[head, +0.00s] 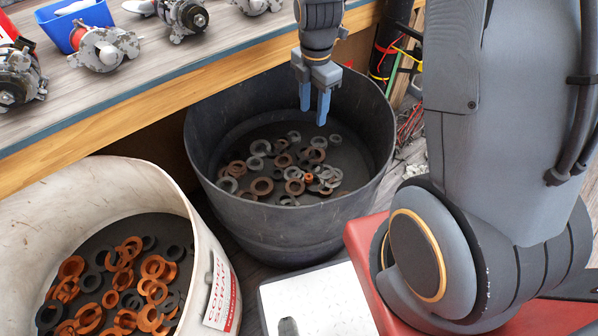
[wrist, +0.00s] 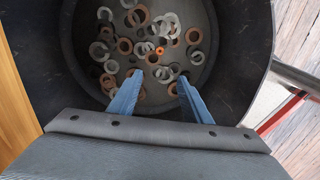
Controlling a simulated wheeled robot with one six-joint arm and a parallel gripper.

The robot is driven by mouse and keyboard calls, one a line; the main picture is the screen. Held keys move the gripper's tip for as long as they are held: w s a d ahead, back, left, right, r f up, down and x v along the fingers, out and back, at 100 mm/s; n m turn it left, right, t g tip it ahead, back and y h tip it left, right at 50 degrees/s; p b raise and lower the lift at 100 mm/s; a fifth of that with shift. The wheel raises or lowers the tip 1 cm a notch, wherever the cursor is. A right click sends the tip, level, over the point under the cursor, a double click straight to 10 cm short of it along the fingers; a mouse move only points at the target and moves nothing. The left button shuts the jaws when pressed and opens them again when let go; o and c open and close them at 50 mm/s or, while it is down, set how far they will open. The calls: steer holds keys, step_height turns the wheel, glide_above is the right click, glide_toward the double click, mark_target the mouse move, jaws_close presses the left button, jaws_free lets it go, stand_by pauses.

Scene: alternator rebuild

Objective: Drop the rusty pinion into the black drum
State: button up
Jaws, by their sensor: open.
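The black drum (head: 345,218) stands on the floor below the bench edge, with grey and rusty-brown rings on its bottom. Among them lies a small orange-red toothed-looking piece (head: 308,178), which looks like the rusty pinion; it also shows in the wrist view (wrist: 160,51). My gripper (head: 313,112) points down over the drum's opening, its blue fingers apart with nothing between them. In the wrist view the gripper (wrist: 158,78) is over the drum's interior, and the drum's wall (wrist: 247,55) curves around it.
A white drum (head: 130,178) with orange and dark rings stands at lower left. The wooden bench (head: 140,85) runs behind, holding alternator parts and a blue bin (head: 72,22). Cables and tools (head: 402,60) lie right of the black drum.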

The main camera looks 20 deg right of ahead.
steer(key=shift+r, duration=2)
